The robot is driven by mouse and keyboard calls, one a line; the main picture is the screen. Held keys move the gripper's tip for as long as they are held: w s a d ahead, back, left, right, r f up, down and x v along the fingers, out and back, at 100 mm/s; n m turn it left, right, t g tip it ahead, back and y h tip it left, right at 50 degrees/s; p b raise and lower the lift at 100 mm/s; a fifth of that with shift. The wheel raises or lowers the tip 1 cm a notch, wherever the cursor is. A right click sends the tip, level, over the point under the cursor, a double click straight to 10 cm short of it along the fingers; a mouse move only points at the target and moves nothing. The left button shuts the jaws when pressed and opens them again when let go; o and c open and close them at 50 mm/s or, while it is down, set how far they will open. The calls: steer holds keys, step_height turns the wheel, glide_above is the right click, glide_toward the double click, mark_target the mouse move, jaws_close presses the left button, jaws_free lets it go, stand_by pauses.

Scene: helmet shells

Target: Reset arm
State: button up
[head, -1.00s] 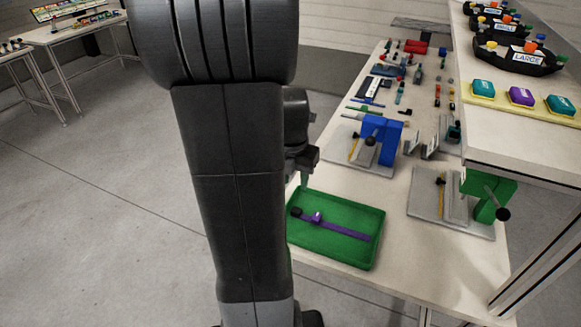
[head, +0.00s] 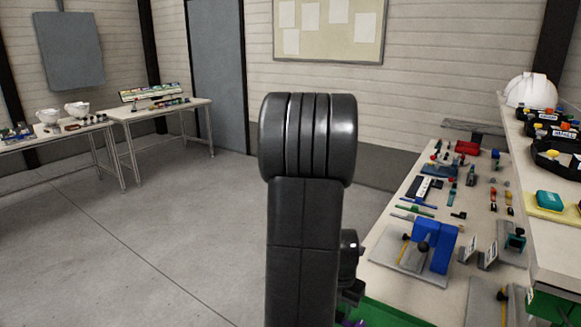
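My arm stands upright in the middle of the head view, its dark links covering part of the floor and the bench's left edge. My gripper (head: 350,292) shows only in part, as a dark piece beside the arm, low in the view. Its fingers are hidden or too small to tell open from shut. It is close to the green tray (head: 395,316) at the near end of the bench. Only the tray's far part shows at the bottom edge, with a bit of a purple piece (head: 353,323) next to my arm.
The workbench (head: 385,245) at right holds a blue clamp fixture (head: 436,246), tools and small parts. A raised shelf at far right bears a white helmet shell (head: 531,90) and black bins. Another table (head: 165,111) stands back left. Open floor (head: 130,235) lies left.

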steer(key=shift+r, duration=0.55)
steer(key=shift+f, duration=0.1)
